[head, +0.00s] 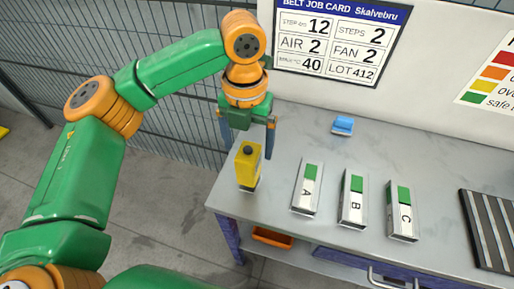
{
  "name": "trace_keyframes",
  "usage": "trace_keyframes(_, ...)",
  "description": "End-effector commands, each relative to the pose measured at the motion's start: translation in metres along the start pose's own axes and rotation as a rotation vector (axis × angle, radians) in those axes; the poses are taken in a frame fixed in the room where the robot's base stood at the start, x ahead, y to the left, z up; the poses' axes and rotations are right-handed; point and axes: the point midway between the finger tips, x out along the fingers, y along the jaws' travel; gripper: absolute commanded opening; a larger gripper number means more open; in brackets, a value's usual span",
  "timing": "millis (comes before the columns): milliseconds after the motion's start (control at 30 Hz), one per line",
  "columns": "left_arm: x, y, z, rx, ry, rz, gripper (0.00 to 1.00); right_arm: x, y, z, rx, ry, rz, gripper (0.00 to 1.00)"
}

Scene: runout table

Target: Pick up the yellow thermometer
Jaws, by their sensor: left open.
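The yellow thermometer (248,166) stands upright near the left end of the grey table (290,135), with a dark knob on its top. My left gripper (248,141) points down at the thermometer's upper end. Its two blue-grey fingers are apart, one to the left and one to the right of the thermometer in the picture. I cannot tell whether the fingers are level with its body or still behind or above it. No contact shows. My right gripper is not in view.
Three white-and-green blocks marked A (307,187), B (353,198) and C (402,211) lie right of the thermometer. A small blue object (343,125) lies behind them. A dark ribbed rack (490,232) is at far right. A job card (338,38) hangs on the wall.

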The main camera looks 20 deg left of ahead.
Motion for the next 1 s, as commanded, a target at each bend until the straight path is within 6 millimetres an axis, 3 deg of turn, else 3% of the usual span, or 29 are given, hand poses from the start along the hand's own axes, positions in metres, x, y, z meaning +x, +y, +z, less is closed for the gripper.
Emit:
trace_keyframes(167,0.009,0.001,0.0,0.002,0.003,0.002,0.91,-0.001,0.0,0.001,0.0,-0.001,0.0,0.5)
trace_keyframes(500,0.067,0.001,0.006,0.002,0.001,0.001,0.91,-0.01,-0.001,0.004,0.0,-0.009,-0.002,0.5)
trace_keyframes(733,0.071,0.001,0.006,0.002,0.0,0.0,0.91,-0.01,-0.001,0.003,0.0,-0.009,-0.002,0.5)
trace_keyframes(767,0.071,0.001,0.006,0.002,0.0,0.0,0.86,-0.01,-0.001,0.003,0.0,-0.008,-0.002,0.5)
trace_keyframes(1000,0.071,0.001,0.006,0.002,0.0,0.0,0.21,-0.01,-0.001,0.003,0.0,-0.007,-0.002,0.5)
